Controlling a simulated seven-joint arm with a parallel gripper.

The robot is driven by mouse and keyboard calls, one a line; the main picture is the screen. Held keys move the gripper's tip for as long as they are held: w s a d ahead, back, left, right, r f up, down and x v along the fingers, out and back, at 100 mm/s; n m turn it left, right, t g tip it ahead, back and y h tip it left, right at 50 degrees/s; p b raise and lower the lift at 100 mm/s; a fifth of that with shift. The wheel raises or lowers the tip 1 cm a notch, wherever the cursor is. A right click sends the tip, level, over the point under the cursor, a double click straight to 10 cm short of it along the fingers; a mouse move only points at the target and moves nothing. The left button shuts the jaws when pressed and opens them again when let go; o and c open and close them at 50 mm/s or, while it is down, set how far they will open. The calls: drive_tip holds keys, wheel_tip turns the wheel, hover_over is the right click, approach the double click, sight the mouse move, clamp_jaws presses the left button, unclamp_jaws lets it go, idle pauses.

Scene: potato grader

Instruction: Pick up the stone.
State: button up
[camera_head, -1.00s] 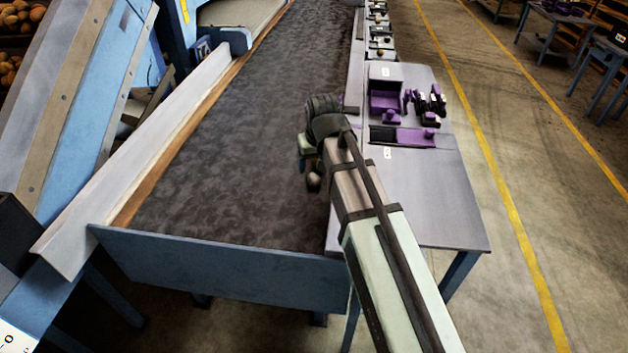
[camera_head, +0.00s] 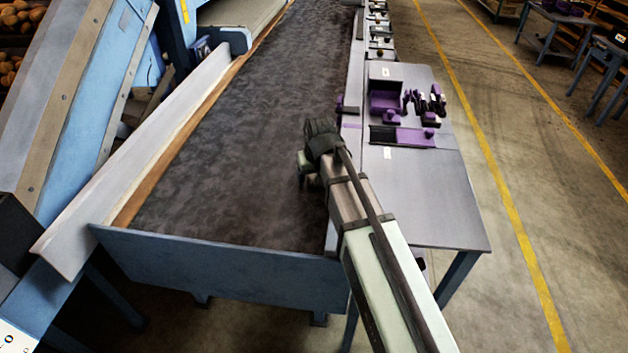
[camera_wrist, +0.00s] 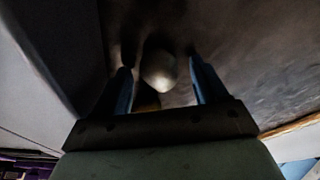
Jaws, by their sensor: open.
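A pale, smooth, rounded lump (camera_wrist: 159,72), which looks like the stone, lies on the dark belt in the wrist view. It sits between the two blue fingers of my gripper (camera_wrist: 158,75), with a gap on each side. My gripper is open and points down at the belt. A smaller brownish piece (camera_wrist: 147,101) shows just below the lump, partly hidden; I cannot tell what it is. In the head view my gripper (camera_head: 306,168) is over the right edge of the belt near its front end, and my arm hides the lump.
The dark belt (camera_head: 230,150) is otherwise bare. A raised rail (camera_head: 350,100) runs along its right side. A grey table (camera_head: 430,200) beyond it holds purple bins (camera_head: 385,98) and small dark and purple items. A blue end plate (camera_head: 220,270) closes the belt's front.

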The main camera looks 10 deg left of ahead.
drive_tip(key=c, duration=1.2)
drive_tip(key=shift+r, duration=0.1)
